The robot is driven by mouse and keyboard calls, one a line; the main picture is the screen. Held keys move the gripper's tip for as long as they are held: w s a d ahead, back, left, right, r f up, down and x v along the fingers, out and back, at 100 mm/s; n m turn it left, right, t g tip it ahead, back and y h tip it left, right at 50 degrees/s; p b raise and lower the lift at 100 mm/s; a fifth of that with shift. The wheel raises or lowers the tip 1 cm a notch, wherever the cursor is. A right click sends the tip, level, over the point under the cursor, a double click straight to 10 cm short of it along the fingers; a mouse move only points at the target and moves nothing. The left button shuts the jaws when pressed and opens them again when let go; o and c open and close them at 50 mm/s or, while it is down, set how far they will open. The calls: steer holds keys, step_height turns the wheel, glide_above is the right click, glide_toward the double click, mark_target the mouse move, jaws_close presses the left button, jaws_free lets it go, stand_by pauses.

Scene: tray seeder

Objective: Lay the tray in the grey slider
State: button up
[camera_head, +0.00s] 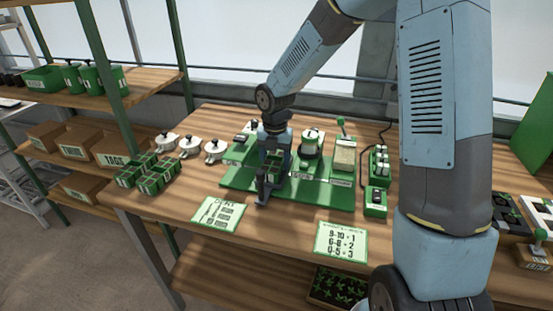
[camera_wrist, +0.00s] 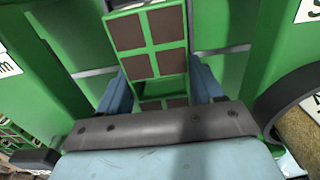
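A small green tray with brown cells (camera_wrist: 151,47) sits between the two blue fingers of my gripper (camera_wrist: 158,85) in the wrist view. The fingertips meet its two side edges, and it looks held. In the head view my gripper (camera_head: 268,185) is low over the green board (camera_head: 320,193), pointing down, with the green tray (camera_head: 273,157) partly hidden at it. Thin grey bars (camera_wrist: 222,50) show on both sides of the tray in the wrist view. I cannot tell whether they belong to the grey slider, or whether the tray touches anything below.
More green trays (camera_head: 150,175) stand on the wooden table (camera_head: 170,205) at left, beside several white lidded pots (camera_head: 190,146). A round device (camera_head: 311,148) and a box with a lever (camera_head: 343,155) stand right of my gripper. Two cards (camera_head: 340,241) lie in front.

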steer(key=o, duration=0.4)
steer(key=shift+o, duration=0.2)
step_height(320, 180, up, 13)
steer(key=shift+r, duration=0.15)
stand_by(0.3)
steer(key=s+d+r+m+t, duration=0.2)
steer(key=s+d+r+m, duration=0.2)
steer(key=s+d+m, duration=0.2)
steer(key=s+d+r+m+t, duration=0.1)
steer(key=s+d+r+m, duration=0.3)
steer(key=s+m, duration=0.7)
steer(key=s+d+r+m+t, duration=0.2)
steer(key=s+d+r+m, duration=0.2)
steer(key=s+d+m, duration=0.4)
steer(key=shift+s+d+m+t, duration=0.3)
steer(key=shift+d+m, duration=0.25)
steer(key=shift+m, duration=2.95)
